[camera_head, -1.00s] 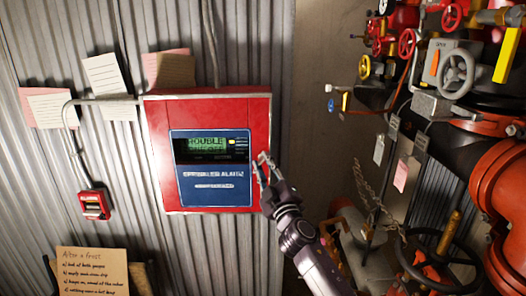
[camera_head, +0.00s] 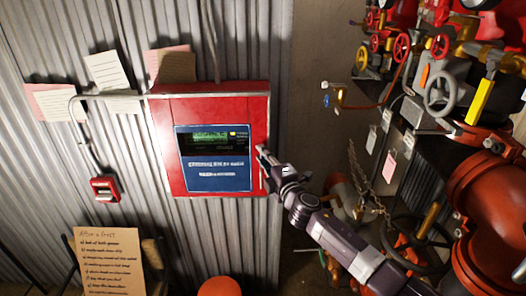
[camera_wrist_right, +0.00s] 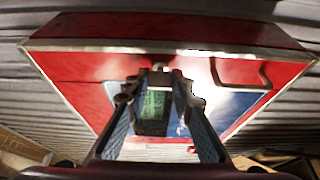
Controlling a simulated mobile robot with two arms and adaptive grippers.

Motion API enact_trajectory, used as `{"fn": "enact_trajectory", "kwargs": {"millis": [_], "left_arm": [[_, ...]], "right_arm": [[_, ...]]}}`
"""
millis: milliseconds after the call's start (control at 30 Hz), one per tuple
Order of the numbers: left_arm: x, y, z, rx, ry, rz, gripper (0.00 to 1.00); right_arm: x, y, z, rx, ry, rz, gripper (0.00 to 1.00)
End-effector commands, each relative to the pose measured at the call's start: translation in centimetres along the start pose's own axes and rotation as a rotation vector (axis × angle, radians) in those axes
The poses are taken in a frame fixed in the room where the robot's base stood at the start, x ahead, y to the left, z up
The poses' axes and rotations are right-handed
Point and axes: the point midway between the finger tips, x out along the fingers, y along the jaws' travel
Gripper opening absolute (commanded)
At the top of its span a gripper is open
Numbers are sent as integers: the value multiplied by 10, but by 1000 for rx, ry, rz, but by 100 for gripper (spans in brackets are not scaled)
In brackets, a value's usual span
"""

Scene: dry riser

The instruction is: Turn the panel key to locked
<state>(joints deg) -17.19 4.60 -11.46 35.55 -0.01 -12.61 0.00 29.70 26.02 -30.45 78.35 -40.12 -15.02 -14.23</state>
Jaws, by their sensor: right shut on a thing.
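The red alarm panel (camera_head: 160,150) hangs on the corrugated wall, with a blue front plate (camera_head: 215,180) and a lit green display (camera_head: 210,138). A small yellow light shows beside the display. My right gripper (camera_head: 262,158) is at the panel's right edge. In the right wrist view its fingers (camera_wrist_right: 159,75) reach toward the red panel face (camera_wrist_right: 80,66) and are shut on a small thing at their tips. This is the panel key by its place; the fingers mostly hide it and I cannot read its turn. My left gripper is not in view.
Red pipes (camera_head: 490,200) and valves with handwheels (camera_head: 445,90) crowd the right side, with a hanging chain (camera_head: 362,180). A small red call box (camera_head: 104,189) is left of the panel. Paper notes (camera_head: 108,70) are above, and a handwritten sheet (camera_head: 108,265) is below.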

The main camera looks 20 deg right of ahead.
Motion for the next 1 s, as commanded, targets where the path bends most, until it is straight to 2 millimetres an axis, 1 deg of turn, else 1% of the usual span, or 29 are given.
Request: {"fn": "enact_trajectory", "kwargs": {"millis": [100,567,600,700,733,1000], "left_arm": [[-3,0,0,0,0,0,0],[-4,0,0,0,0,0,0],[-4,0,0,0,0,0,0],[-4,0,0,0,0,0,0],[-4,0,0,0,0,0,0],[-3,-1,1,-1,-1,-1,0]], "right_arm": [[0,0,0,-20,0,-8,0],[0,-1,0,-28,0,-12,0],[0,-1,0,-28,0,-12,26],[0,-1,0,-27,0,-12,37],[0,-1,0,-27,0,-11,39],[-1,0,0,-26,0,-11,39]]}}
